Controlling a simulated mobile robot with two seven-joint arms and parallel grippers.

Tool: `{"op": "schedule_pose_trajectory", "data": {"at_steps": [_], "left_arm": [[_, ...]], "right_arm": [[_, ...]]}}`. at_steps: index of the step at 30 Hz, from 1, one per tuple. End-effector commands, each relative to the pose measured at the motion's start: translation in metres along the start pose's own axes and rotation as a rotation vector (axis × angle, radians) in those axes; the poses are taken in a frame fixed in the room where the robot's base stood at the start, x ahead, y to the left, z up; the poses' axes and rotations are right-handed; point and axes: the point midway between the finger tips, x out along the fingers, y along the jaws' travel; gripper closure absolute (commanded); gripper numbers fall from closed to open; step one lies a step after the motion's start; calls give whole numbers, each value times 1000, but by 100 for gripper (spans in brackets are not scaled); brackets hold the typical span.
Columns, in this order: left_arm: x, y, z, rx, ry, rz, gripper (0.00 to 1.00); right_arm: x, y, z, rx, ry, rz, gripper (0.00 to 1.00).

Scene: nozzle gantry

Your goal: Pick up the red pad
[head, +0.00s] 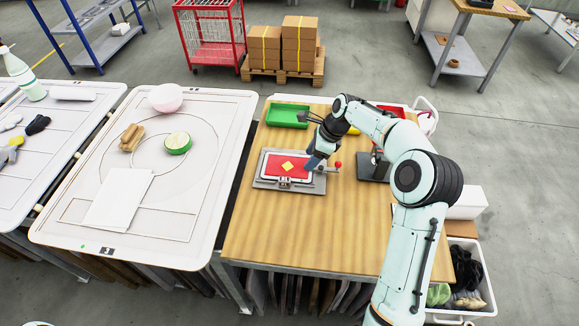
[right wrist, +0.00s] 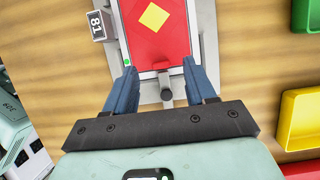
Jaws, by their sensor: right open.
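The red pad (head: 273,167) lies flat on a grey fixture (head: 258,184) on the wooden table and has a yellow diamond on it. The pad also shows in the right wrist view (right wrist: 137,45). My right gripper (head: 312,163) is at the pad's right side in the head view. In the right wrist view my right gripper (right wrist: 159,68) is open, with one blue finger on each side of the pad's near end. Nothing is held between the fingers. Whether the fingers touch the pad or fixture I cannot tell. My left gripper is not in view.
A dark knob (right wrist: 166,94) sticks up from the fixture between the fingers. A small block marked 18 (right wrist: 97,26) stands beside the fixture. A green tray (head: 287,115) and a yellow bin (right wrist: 300,115) are near. The table's front part is clear.

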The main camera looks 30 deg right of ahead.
Motion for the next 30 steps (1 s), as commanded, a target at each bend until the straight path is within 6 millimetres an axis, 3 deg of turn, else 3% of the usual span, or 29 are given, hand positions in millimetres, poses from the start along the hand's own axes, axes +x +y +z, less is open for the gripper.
{"op": "schedule_pose_trajectory", "data": {"at_steps": [6, 14, 19, 30], "left_arm": [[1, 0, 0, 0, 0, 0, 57], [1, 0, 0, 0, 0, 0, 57], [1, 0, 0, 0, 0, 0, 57], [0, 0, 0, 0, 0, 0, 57]], "right_arm": [[28, 0, -1, 1, -1, 2, 45], [30, 0, -1, 1, 0, 0, 45], [29, 0, -1, 1, 0, 0, 100], [24, 0, 2, 1, -1, -2, 100]]}}
